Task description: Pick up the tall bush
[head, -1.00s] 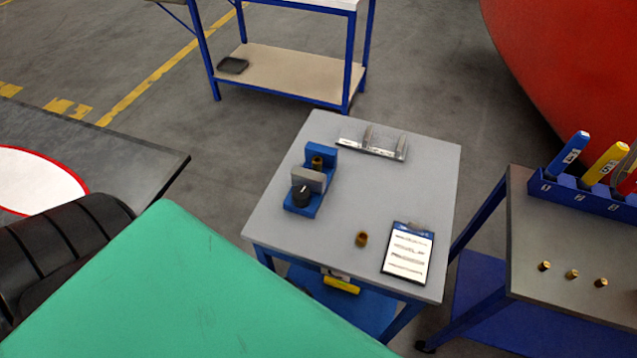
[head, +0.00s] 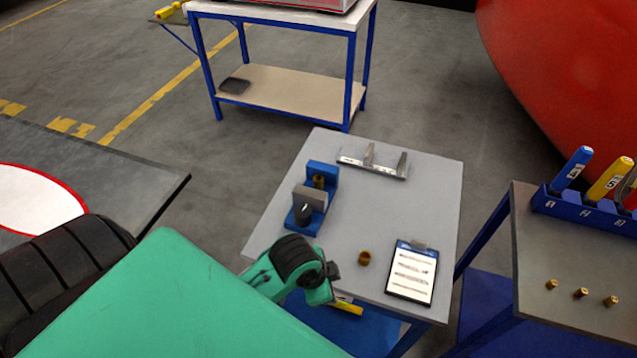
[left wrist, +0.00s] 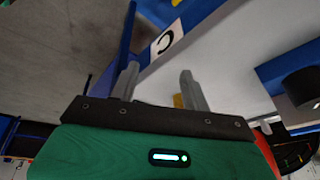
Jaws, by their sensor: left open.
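A short brass bush (head: 364,258) stands alone on the grey table, left of the clipboard. Another brass bush (head: 318,181) sits in the blue fixture (head: 306,203) on the same table. Several small brass pieces stand in a row on the right-hand bench; one brass piece (head: 581,293) is in the middle. I cannot tell which is the tall bush. My left arm reaches the table's front left corner in the head view; its fingers are not clear there. In the left wrist view my left gripper (left wrist: 158,78) is open and nothing shows held. My right gripper is not in view.
A blue rack (head: 590,208) with coloured tools stands on the right bench. A red rounded body fills the upper right. The table's middle is clear.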

